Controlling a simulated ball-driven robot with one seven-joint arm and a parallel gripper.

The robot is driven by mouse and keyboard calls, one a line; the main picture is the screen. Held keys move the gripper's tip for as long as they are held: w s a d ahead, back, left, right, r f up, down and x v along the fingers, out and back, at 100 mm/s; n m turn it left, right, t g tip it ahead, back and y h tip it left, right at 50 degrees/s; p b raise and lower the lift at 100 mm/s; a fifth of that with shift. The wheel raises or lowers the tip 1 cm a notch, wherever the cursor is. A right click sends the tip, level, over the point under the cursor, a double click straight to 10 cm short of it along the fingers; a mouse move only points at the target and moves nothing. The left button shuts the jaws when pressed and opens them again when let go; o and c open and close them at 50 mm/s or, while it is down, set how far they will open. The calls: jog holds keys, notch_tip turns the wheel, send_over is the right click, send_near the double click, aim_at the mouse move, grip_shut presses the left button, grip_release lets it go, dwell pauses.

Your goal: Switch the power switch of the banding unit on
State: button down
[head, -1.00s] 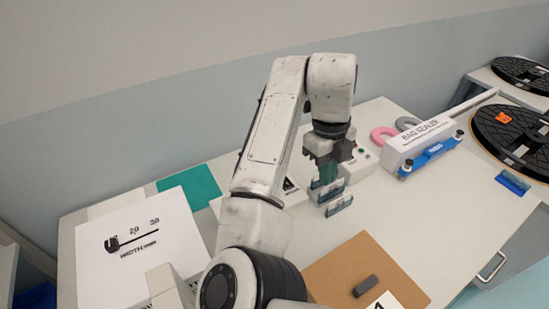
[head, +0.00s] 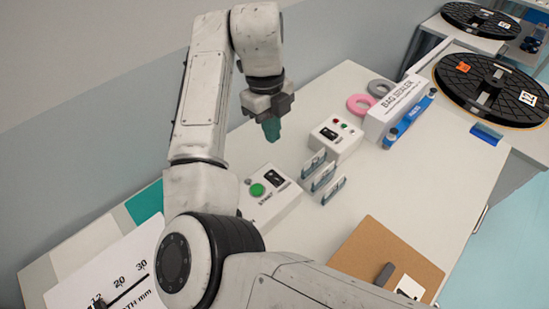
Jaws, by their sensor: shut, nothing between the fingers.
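A white control box (head: 285,208) has a green START button (head: 257,190) and a black rocker switch (head: 273,178). Behind it to the right, a second white box (head: 342,152) carries a small black switch (head: 329,133) with red and green lights. The labels are too small to tell which belongs to the banding unit, or whether either switch is on. My gripper (head: 272,133) is shut and empty, pointing down. In the picture it is above the START box and left of the second box, apart from both.
A bag sealer (head: 400,105) and pink tape roll (head: 360,104) are at the back right. A brown board (head: 385,250) lies in front, with bare tabletop (head: 440,165) to its right. A width-scale panel (head: 110,275) is front left.

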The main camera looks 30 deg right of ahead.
aim_at(278, 179)
jog(key=f+p, duration=0.1)
jog(key=f, duration=0.3)
jog(key=s+f+p, duration=0.1)
jog(key=f, duration=0.8)
jog(key=shift+s+d+f+p, duration=0.3)
jog(key=shift+s+f+p, duration=0.05)
jog(key=shift+s+p, duration=0.05)
